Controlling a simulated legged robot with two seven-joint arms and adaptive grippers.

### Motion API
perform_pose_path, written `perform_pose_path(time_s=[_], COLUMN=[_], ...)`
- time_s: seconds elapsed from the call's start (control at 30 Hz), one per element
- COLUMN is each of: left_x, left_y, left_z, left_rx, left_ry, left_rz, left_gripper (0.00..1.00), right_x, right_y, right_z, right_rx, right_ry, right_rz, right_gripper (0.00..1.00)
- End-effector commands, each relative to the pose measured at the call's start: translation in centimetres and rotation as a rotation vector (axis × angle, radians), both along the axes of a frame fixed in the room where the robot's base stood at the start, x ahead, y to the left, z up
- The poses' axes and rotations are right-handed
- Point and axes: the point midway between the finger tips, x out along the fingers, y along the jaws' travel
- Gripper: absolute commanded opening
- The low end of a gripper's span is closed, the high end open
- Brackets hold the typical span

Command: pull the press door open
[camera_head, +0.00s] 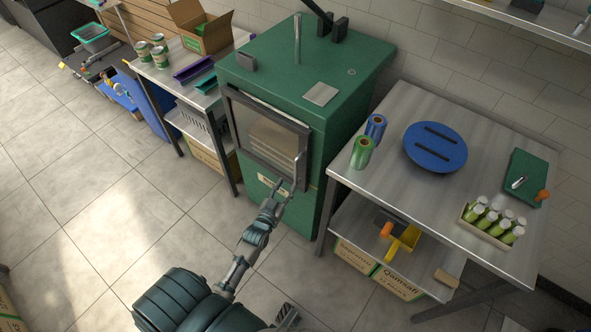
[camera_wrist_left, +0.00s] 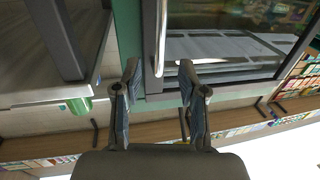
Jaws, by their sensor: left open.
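The green press (camera_head: 330,130) stands between two metal tables. Its door has a dark frame (camera_head: 246,153) and a glass window; it looks closed. A pale vertical bar handle (camera_head: 297,172) is on the door's right side. In the left wrist view the handle (camera_wrist_left: 160,35) hangs down with its lower end seen between my fingertips. My left gripper (camera_head: 284,190) is open and empty at the handle's lower end; it also shows in the left wrist view (camera_wrist_left: 158,70). I cannot tell whether a finger touches the handle.
The right table (camera_head: 400,104) stands close beside the press, holding two rolls (camera_head: 368,139), a blue disc (camera_head: 435,165) and a bottle crate (camera_head: 486,235). The left table holds cans and a cardboard box (camera_head: 205,30). The floor (camera_head: 120,215) in front is clear.

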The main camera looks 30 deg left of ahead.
Motion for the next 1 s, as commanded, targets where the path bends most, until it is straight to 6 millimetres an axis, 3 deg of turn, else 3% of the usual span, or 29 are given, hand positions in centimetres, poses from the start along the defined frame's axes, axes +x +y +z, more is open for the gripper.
perform_pose_path(time_s=[0.1,0.33,0.5,0.8,0.97,1.0], left_x=[3.1,7.2,8.4,8.7,8.7,8.7], left_y=[0.4,1.3,1.5,1.2,1.3,1.3], left_z=[-0.1,-0.4,-0.3,-0.2,-0.2,-0.2], left_rx=[-0.001,-0.004,-0.005,-0.002,-0.002,-0.003], left_ry=[-0.002,0.002,0.001,0.002,0.002,0.002], left_rz=[0.000,0.000,0.000,0.000,0.000,-0.001], left_gripper=[0.41,0.41,0.41,0.41,0.04,0.00], right_x=[0.3,0.7,0.8,0.9,0.9,0.9], right_y=[0.1,0.3,0.4,0.3,0.3,0.3], right_z=[0.7,2.3,3.0,3.1,3.0,3.0], right_rx=[-0.002,-0.005,-0.005,-0.004,-0.004,-0.004], right_ry=[-0.002,-0.007,-0.009,-0.009,-0.009,-0.009], right_rz=[0.000,-0.003,-0.003,-0.003,-0.004,-0.004], right_gripper=[0.40,0.40,0.40,0.40,0.40,0.40])
